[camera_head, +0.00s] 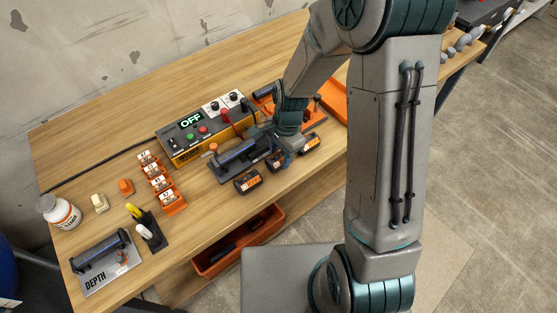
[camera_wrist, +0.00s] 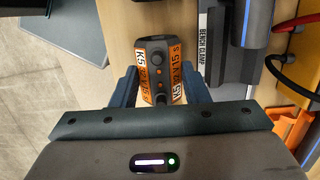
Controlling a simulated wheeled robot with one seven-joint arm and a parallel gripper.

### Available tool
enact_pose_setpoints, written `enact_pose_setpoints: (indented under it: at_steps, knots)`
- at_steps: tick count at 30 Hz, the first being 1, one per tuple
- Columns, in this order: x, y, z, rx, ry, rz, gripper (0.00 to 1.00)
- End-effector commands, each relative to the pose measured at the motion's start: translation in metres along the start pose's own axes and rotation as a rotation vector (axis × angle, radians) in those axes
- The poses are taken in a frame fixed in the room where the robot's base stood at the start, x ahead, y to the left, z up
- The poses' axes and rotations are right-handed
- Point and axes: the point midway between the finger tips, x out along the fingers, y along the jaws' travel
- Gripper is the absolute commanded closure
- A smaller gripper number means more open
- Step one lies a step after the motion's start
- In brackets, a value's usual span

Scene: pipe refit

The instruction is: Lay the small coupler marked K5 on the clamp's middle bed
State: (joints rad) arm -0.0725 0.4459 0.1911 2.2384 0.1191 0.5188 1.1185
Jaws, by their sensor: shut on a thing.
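The coupler K5 (camera_wrist: 160,68) is a small dark block with orange labels, seen in the wrist view. My gripper (camera_wrist: 160,88) is shut on it, one finger on each side. In the head view my gripper (camera_head: 285,152) is low over the bench, in front of the clamp. The held coupler appears to be the middle block (camera_head: 275,161) there; I cannot tell whether it touches the bench. The bench clamp (camera_head: 232,169) has a dark base and a blue-grey bar, partly behind my arm. Its label shows right of K5 in the wrist view (camera_wrist: 206,38). Its middle bed is not clearly visible.
Other orange-labelled couplers stand to the left (camera_head: 247,181) and right (camera_head: 309,143). The control box (camera_head: 196,135), reading OFF, stands behind the clamp with a red cable. An orange bin (camera_head: 238,243) is below the bench front. Bare bench lies left of the couplers.

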Motion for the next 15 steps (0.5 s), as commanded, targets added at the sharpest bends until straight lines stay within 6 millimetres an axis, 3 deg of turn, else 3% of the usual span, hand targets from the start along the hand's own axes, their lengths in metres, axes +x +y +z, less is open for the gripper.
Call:
enact_pose_setpoints:
  at_steps: [15]
  knots:
    - [-0.022, 0.0, 0.003, 0.001, 0.0, -0.001, 0.79]
